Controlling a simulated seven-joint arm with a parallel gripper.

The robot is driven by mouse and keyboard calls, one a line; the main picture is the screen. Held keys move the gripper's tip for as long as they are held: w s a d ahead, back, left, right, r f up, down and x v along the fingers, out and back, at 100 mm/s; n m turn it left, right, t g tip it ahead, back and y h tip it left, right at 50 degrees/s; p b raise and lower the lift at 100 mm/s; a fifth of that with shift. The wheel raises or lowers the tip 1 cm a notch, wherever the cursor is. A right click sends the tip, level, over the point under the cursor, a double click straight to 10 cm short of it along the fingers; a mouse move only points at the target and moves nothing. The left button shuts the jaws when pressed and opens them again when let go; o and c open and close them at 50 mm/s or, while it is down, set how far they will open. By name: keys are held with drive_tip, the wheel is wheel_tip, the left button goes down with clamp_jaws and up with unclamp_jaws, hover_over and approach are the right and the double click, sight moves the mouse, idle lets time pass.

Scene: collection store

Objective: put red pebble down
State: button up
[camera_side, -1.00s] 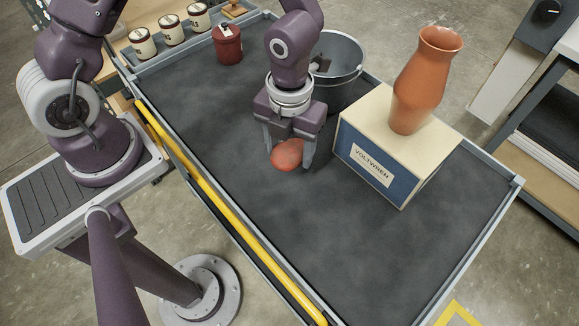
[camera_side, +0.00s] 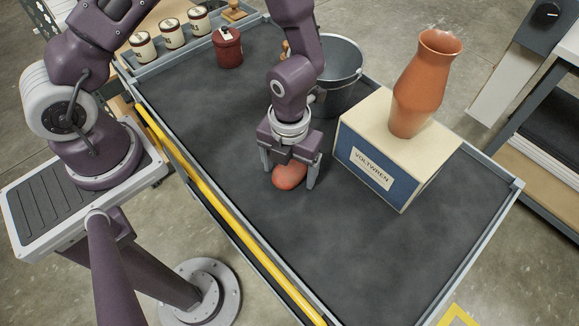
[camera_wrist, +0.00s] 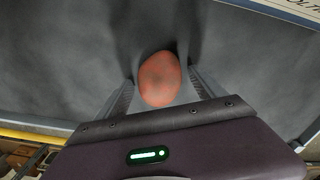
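The red pebble (camera_side: 288,177) is a smooth reddish oval lying on the dark mat of the bench (camera_side: 330,255), left of the blue and cream box. My gripper (camera_side: 290,179) is low over the mat with one finger on each side of the pebble. In the wrist view the pebble (camera_wrist: 159,80) sits between the spread fingertips of my gripper (camera_wrist: 161,77), with a narrow gap on each side. My gripper is open. The top of the pebble is partly hidden by the gripper in the side view.
The VOLTWREN box (camera_side: 371,168) with a terracotta vase (camera_side: 424,85) on it stands close to the right. A grey bucket (camera_side: 341,82) is behind my gripper. A red canister (camera_side: 228,47) and labelled jars (camera_side: 172,36) are at the back. The front mat is clear.

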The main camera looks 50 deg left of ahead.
sight(289, 169)
wheel_tip(289, 169, up, 12)
drive_tip(key=s+a+r+n+t+y, duration=0.3)
drive_tip(key=s+a+r+n, duration=0.2)
drive_tip(key=a+r+n, duration=1)
drive_tip(key=s+d+r+n+t+h, duration=0.2)
drive_tip(key=s+n, duration=0.5)
drive_tip(key=n, duration=0.9)
drive_tip(key=shift+s+d+r+n+t+h, duration=0.25)
drive_tip(key=shift+d+r+h, duration=0.25)
drive_tip(key=shift+d+r, duration=0.3)
